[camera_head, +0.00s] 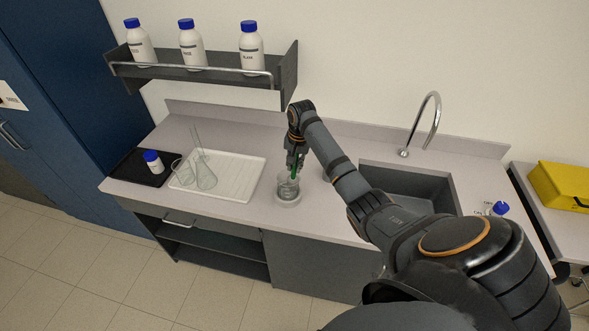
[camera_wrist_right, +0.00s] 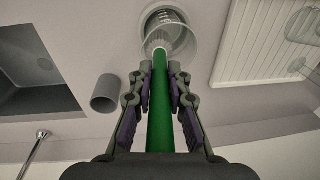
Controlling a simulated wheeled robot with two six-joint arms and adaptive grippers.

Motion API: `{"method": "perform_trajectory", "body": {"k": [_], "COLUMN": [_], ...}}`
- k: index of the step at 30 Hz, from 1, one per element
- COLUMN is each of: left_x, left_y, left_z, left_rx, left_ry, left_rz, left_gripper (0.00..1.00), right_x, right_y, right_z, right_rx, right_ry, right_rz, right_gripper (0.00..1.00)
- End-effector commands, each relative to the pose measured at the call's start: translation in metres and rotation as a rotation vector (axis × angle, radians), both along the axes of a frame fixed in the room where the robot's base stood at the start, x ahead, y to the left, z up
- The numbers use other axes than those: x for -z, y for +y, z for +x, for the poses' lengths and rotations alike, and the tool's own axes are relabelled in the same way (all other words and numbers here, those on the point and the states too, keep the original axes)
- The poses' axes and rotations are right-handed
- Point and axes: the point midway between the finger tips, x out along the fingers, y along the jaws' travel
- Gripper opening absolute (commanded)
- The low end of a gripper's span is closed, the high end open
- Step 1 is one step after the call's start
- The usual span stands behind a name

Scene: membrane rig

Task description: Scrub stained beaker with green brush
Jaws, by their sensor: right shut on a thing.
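My right gripper (camera_head: 296,160) is shut on the green brush (camera_wrist_right: 161,105), whose handle runs between the fingers in the right wrist view. The brush's pale head points down into the mouth of the glass beaker (camera_head: 288,187). The beaker stands upright on a round pale base (camera_head: 288,201) on the counter; it also shows in the right wrist view (camera_wrist_right: 181,37). Whether the bristles touch the beaker's wall or bottom is hard to tell, and stains on the glass are too small to make out. My left gripper is not in view.
Left of the beaker, a white draining tray (camera_head: 236,186) holds glassware, including a flask (camera_head: 205,178). A black mat (camera_head: 133,170) carries a blue-capped bottle (camera_head: 153,162). A grey cylinder (camera_wrist_right: 104,94) stands between beaker and sink (camera_head: 408,184). A bottle shelf (camera_head: 285,78) hangs above.

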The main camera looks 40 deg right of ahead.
Motion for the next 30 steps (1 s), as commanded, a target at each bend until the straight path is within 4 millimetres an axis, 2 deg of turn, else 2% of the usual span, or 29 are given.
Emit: {"method": "perform_trajectory", "body": {"k": [4, 11, 24, 30], "left_x": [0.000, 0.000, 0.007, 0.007], "left_y": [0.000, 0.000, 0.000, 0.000], "left_z": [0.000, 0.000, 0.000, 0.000], "left_rx": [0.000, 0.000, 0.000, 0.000], "left_ry": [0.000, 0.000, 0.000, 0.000], "left_rz": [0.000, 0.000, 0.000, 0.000], "left_gripper": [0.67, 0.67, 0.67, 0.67], "right_x": [-0.007, -0.006, 0.027, 0.032], "right_y": [0.000, 0.000, 0.000, 0.000], "right_z": [0.000, 0.000, -0.001, 0.000], "right_rx": [0.000, 0.000, -0.001, -0.001], "right_ry": [0.001, 0.001, 0.002, 0.000], "right_rz": [-0.001, 0.000, 0.001, 0.000], "right_gripper": [0.00, 0.00, 0.00, 0.00]}}
